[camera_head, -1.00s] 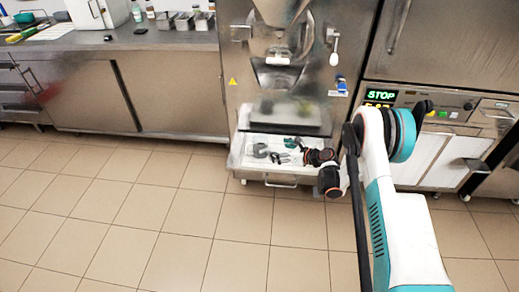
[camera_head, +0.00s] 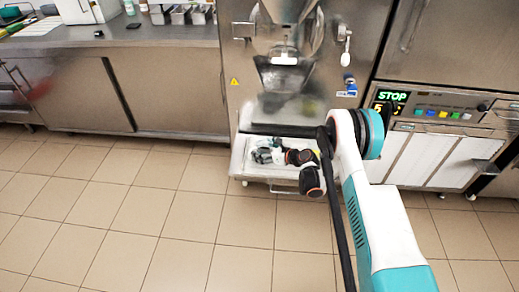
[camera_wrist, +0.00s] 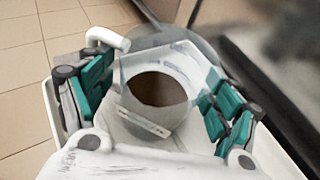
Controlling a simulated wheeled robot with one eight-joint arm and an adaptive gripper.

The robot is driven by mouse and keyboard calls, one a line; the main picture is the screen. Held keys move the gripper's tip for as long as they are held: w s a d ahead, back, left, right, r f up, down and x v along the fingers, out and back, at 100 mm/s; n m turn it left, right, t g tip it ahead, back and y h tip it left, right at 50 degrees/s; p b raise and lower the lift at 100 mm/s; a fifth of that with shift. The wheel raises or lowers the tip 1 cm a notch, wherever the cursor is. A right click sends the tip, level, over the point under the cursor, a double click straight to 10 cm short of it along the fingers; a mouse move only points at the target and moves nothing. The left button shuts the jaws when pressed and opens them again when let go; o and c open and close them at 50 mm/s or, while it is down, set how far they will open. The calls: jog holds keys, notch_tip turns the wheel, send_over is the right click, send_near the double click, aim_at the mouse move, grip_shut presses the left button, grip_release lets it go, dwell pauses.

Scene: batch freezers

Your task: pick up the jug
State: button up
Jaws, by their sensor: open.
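In the wrist view, a pale jug (camera_wrist: 187,62) with an angular rim and a dark brown round area inside it stands between my gripper's teal-padded fingers. Its handle (camera_wrist: 108,38) appears at the upper left, close to the left finger. My gripper (camera_wrist: 155,84) is open, one finger on each side of the jug; I cannot tell whether either pad touches it. In the head view, my gripper (camera_head: 266,154) is small and low over the tray below the machine, and the jug is hard to make out there.
The white tray (camera_head: 236,164) sits at the base of the steel batch freezer (camera_head: 240,60), whose spout hangs above. A control panel with a lit STOP display (camera_head: 390,97) is to the right. A steel counter (camera_head: 130,35) stands left. Tiled floor (camera_head: 170,220) in front is clear.

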jog(key=shift+w+a, duration=0.1)
jog(key=shift+w, duration=0.05)
jog(key=shift+c, duration=0.6)
jog(key=c, duration=1.2)
jog(key=shift+r, duration=0.1)
notch_tip(320, 180, up, 20)
jog(key=p, duration=0.6)
jog(key=shift+f+p, duration=0.2)
jog(key=shift+p, duration=0.15)
